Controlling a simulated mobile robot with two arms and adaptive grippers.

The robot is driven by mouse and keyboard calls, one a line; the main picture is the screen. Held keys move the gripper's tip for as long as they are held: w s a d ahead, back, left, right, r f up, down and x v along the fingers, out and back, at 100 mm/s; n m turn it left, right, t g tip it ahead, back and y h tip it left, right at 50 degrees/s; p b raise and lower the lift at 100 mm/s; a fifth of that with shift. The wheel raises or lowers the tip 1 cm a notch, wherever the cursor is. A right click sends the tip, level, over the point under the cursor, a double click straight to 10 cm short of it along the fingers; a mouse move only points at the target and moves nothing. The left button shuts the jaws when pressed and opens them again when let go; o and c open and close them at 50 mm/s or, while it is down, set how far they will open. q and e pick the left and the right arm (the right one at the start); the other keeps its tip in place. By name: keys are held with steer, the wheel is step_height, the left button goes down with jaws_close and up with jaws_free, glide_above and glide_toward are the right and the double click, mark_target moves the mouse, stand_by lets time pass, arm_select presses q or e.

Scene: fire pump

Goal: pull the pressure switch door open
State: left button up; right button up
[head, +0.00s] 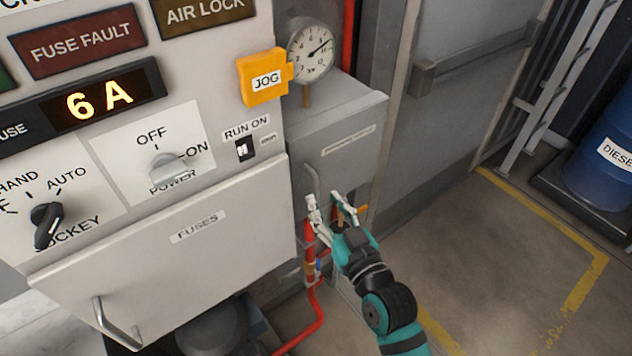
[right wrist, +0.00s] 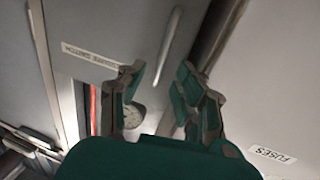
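The pressure switch door (head: 345,163) is the grey front of a small box below the gauge, with a label strip. It looks closed. Its upright bar handle (head: 313,184) is on the door's left side. In the right wrist view the door (right wrist: 110,30) and the handle (right wrist: 168,45) show beyond the fingers. My right gripper (head: 331,203) is in front of the lower part of the door, just below and right of the handle. Its fingers (right wrist: 160,80) are apart with nothing between them. Whether a finger touches the door cannot be told. My left gripper is out of view.
The fuses panel (head: 170,265) with its own handle (head: 115,325) is to the left. A yellow JOG box (head: 264,78) and a pressure gauge (head: 311,50) are above. Red pipes (head: 310,250) run below. Clear floor (head: 490,260) lies to the right, with a blue barrel (head: 605,145) beyond.

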mark_target(317, 190)
steer(key=x, duration=0.5)
steer(key=shift+w+p, duration=0.1)
steer(key=shift+p, duration=0.3)
jaws_close()
